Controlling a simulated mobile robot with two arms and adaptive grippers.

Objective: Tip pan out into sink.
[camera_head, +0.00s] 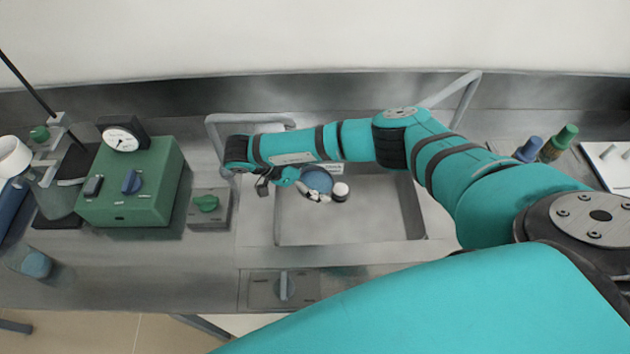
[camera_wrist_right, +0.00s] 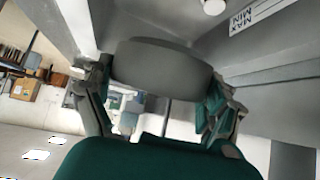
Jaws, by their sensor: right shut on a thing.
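The pan (camera_head: 318,179) shows as a small round blue-grey thing above the sink basin, partly hidden by my right gripper. In the right wrist view the pan (camera_wrist_right: 160,70) is a grey, drum-like shape between the fingers. My right gripper (camera_head: 300,183) is shut on it; its fingers flank the pan in the wrist view (camera_wrist_right: 157,88). The sink (camera_head: 370,225) is a grey rectangular basin below. I cannot tell the pan's exact tilt or what is in it. My left gripper is not in view.
A white round thing with a dark side (camera_head: 340,190) shows beside the pan, over the basin. A green box with a dial (camera_head: 130,185) stands left of the sink. Blue and green bottles (camera_head: 558,143) stand at the right. The front and right of the basin are clear.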

